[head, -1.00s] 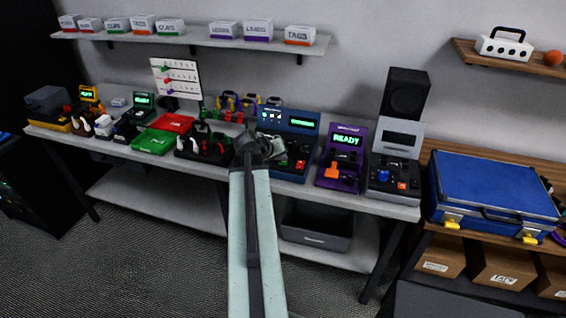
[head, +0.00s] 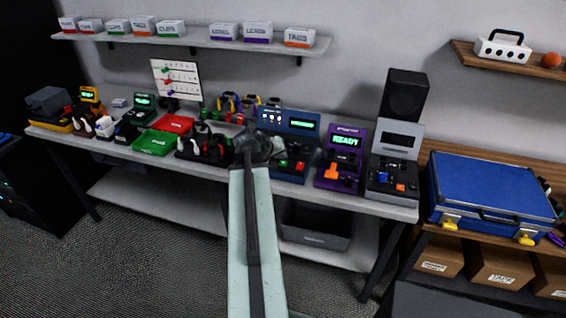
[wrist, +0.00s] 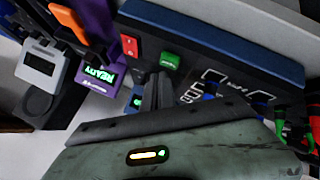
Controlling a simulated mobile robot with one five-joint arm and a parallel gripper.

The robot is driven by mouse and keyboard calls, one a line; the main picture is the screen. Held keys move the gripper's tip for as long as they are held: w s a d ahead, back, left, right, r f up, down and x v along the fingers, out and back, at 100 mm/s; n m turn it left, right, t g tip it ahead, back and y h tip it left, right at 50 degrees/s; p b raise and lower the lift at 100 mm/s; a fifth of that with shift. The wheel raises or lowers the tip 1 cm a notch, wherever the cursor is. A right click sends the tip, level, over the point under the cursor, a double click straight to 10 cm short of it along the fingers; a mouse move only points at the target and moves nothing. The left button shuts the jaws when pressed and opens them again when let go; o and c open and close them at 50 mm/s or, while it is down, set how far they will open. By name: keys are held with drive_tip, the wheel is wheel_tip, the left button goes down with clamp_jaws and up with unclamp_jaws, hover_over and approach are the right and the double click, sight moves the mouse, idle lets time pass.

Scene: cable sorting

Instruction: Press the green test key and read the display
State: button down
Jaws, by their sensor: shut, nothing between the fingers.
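The blue test station (head: 312,148) stands on the bench with a lit green display (head: 301,124), whose text is too small to read. A green key (head: 283,162) and a red key (head: 299,166) sit on its lower front. In the wrist view the green key (wrist: 169,61) is just beyond my fingertips, with the red key (wrist: 129,45) to its left. My gripper (wrist: 157,82) is shut and empty, pointing toward the green key; I cannot tell if it touches. In the head view my gripper (head: 268,148) hides part of the station's left front.
A purple device (head: 341,158) reading READY and a grey device (head: 394,165) stand to the right. A black rack (head: 205,150) with plugs, a red tray (head: 172,124) and a green tray (head: 156,142) are to the left. A blue case (head: 490,185) lies farther right.

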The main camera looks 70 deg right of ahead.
sight(281, 164)
drive_tip(key=shift+r+p, duration=2.55)
drive_tip(key=shift+r, duration=0.1)
drive_tip(key=shift+f, duration=0.1)
drive_tip(key=w+a+f+n+t+y, duration=0.2)
drive_tip(key=w+a+f+n, duration=0.1)
drive_tip(key=w+a, duration=1.1)
drive_tip(key=w+a+f+n+t+y, duration=0.1)
drive_tip(key=w+a+f+n+y, duration=0.1)
drive_tip(key=w+a, duration=1.15)
drive_tip(key=w+a+f+n+y, duration=0.1)
drive_tip(key=a+n+y, duration=0.1)
drive_tip(key=a, duration=1.7)
drive_tip(key=w+a+f+n+y, duration=0.1)
drive_tip(key=a+n, duration=0.4)
drive_tip(key=a, duration=1.4)
drive_tip(key=shift+w+a+f+g+y, duration=0.15)
drive_tip(key=shift+w+a+g+y, duration=0.2)
drive_tip(key=shift+w+y, duration=0.5)
